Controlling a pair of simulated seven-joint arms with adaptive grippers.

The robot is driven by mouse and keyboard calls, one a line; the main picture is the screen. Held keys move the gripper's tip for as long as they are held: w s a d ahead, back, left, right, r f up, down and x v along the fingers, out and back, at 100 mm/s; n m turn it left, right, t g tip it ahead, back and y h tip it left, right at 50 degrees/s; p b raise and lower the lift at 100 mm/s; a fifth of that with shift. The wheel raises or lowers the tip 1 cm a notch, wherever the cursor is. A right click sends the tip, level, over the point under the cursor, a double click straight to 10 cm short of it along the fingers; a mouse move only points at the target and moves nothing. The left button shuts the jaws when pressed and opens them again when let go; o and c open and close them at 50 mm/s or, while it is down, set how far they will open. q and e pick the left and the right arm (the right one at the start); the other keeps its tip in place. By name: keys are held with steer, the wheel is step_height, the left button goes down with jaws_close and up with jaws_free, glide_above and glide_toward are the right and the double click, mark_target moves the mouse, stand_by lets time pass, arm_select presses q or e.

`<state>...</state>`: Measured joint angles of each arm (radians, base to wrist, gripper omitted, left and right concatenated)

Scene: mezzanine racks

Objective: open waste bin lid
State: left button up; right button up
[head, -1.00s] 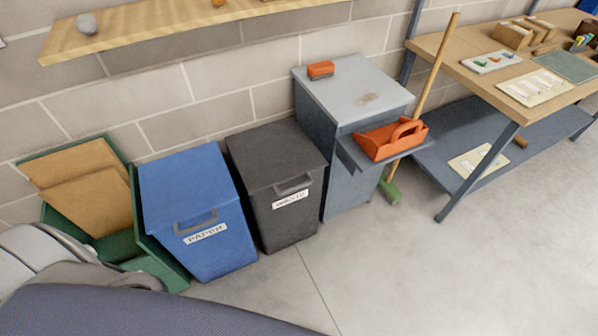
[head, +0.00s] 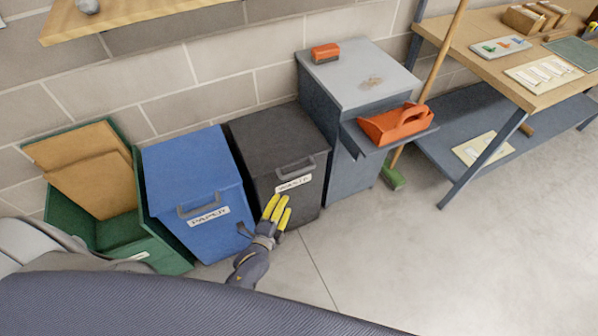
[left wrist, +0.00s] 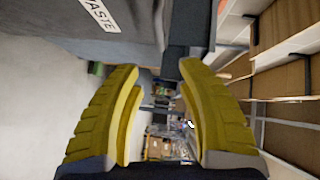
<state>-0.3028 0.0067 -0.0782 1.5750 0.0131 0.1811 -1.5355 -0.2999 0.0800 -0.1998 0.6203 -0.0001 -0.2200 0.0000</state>
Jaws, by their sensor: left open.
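The dark grey waste bin (head: 262,150) stands against the wall, its sloped lid closed. A grey handle (head: 295,170) sits at the lid's front edge, above a white WASTE label (head: 293,183). My left gripper (head: 277,208), with yellow fingers, is in front of the bin's lower front, just below the label. In the left wrist view the two yellow fingers (left wrist: 160,110) are apart with nothing between them, and the bin's side with its label (left wrist: 100,14) shows at the upper left. The handle is not seen in that view. My right gripper is not in view.
A blue paper bin (head: 190,175) stands directly left of the waste bin, and an open green bin (head: 165,240) with cardboard is further left. The floor (head: 400,260) in front is clear.

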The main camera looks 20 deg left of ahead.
mark_target(299, 172)
arm_select(q)
steer(key=w, duration=0.5)
steer(key=w+f, duration=0.1)
steer(key=w, duration=0.5)
steer(key=w+d+f, duration=0.1)
steer(key=w, duration=0.5)
steer(key=shift+d+f, duration=0.1)
steer(key=shift+f, duration=0.15)
steer(key=shift+c, duration=0.5)
jaws_close()
